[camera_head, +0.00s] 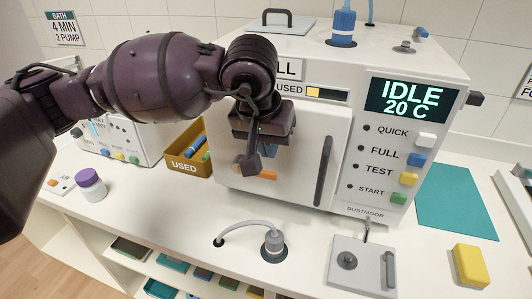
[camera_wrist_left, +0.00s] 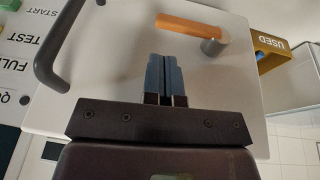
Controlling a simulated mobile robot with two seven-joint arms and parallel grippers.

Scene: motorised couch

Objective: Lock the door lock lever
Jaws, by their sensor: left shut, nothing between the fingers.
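The door lock lever (camera_head: 268,174) has an orange handle and sits low on the white door (camera_head: 300,135) of the machine. In the left wrist view, the lever (camera_wrist_left: 187,26) lies roughly level, its handle running from a round grey pivot (camera_wrist_left: 212,46). My left gripper (camera_head: 246,166) is in front of the door at the lever and hides part of it in the head view. In the wrist view, the gripper's fingers (camera_wrist_left: 166,62) are together and empty, close to the orange handle; I cannot tell whether they touch it. My right gripper is not in view.
A dark vertical door handle (camera_head: 323,170) stands right of the lever. The display (camera_head: 410,99) reads IDLE 20 C, above several coloured buttons. A USED bin (camera_head: 186,163) is at the left. A grey hose fitting (camera_head: 273,245) stands on the counter in front.

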